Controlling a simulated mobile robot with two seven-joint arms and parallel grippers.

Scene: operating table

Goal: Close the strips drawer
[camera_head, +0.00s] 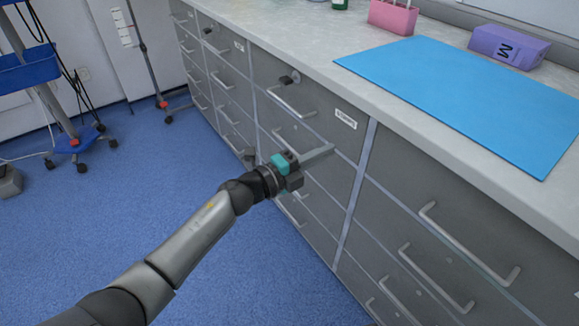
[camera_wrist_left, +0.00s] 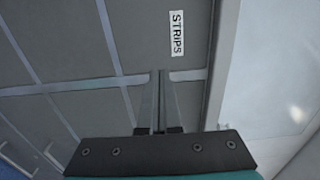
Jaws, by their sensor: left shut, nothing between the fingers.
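The strips drawer (camera_head: 315,112) is a grey front in the top row of the cabinet, with a white STRIPS label (camera_head: 345,119) and a metal bar handle (camera_head: 290,101). Its front looks about flush with its neighbours; I cannot tell if a small gap is left. In the left wrist view the drawer front (camera_wrist_left: 145,35) and its label (camera_wrist_left: 177,33) lie just beyond the fingers. My left gripper (camera_head: 330,150) is shut and empty, its fingertips close to the lower right part of the drawer front. It shows in the left wrist view (camera_wrist_left: 161,74); contact is unclear. My right gripper is out of view.
A pale worktop (camera_head: 320,45) overhangs the drawers, with a blue mat (camera_head: 470,95), a purple box (camera_head: 508,47) and a pink holder (camera_head: 392,17). Other drawer handles (camera_head: 465,250) stick out at right. The blue floor (camera_head: 130,190) at left is mostly clear.

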